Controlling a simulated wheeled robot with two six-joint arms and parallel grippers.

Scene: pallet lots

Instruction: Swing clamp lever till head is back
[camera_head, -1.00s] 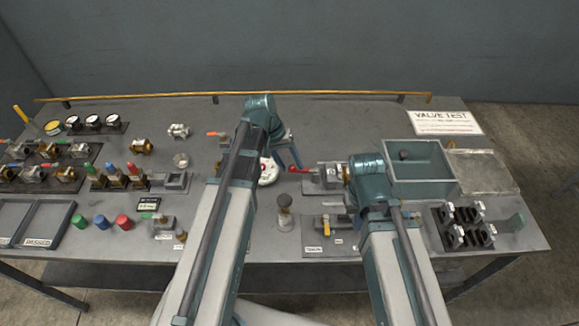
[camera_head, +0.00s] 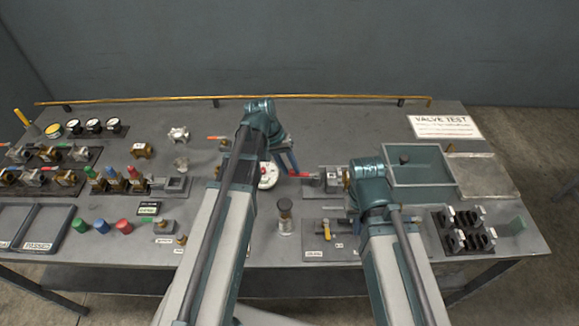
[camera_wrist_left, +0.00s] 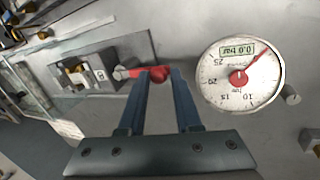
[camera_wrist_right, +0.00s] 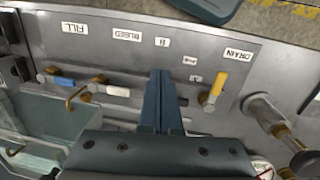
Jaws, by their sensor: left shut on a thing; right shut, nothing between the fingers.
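The clamp lever has a red handle with a round red knob (camera_wrist_left: 158,74), which also shows in the head view (camera_head: 292,173). My left gripper (camera_wrist_left: 157,78) is shut on this knob, one finger on each side. The lever runs from the knob to the clamp fixture (camera_wrist_left: 90,73) on a grey plate; the fixture also shows in the head view (camera_head: 331,180). The position of the clamp's head is too small to tell. My right gripper (camera_wrist_right: 160,75) is shut and empty above the panel with the FILL and DRAIN labels.
A round gauge (camera_wrist_left: 240,75) reading 0.0 bar lies close beside my left gripper. A yellow drain handle (camera_wrist_right: 215,88) and a blue handle (camera_wrist_right: 62,81) flank my right gripper. A grey-green bin (camera_head: 418,168) stands behind my right arm. Valves and caps fill the bench's left side.

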